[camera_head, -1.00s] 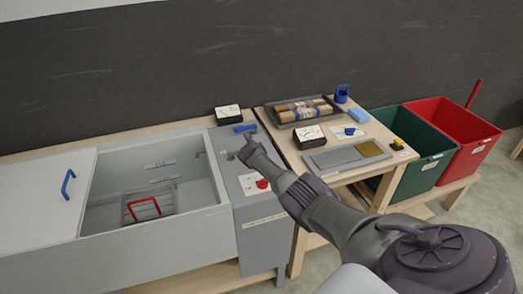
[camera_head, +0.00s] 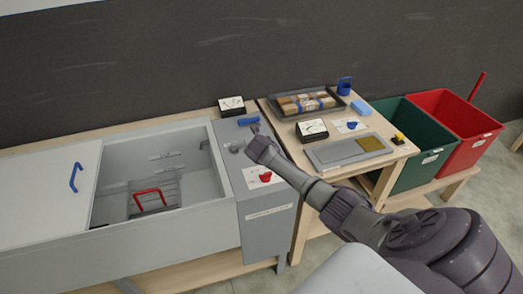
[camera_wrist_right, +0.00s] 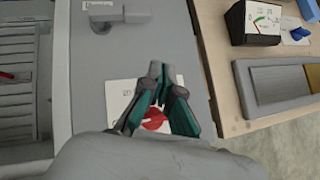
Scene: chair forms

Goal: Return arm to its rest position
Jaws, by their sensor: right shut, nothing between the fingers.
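My right arm reaches in from the lower right in the head view. Its gripper (camera_head: 260,150) is above the grey control panel (camera_head: 262,220) at the right end of the machine. In the right wrist view the gripper (camera_wrist_right: 160,72) is shut and empty, its teal-sided fingers meeting at the tips. Below and partly behind the fingers is a red knob (camera_wrist_right: 154,120) on a white label; the red knob also shows in the head view (camera_head: 265,176). The fingers appear apart from it. My left gripper is out of view.
A grey tank (camera_head: 170,225) with a red-handled basket (camera_head: 150,198) stands left of the panel. A blue-handled lid (camera_head: 45,195) covers its left part. A wooden table (camera_head: 390,155) with gauges and a tray stands right. Green (camera_head: 425,160) and red (camera_head: 468,140) bins lie beyond.

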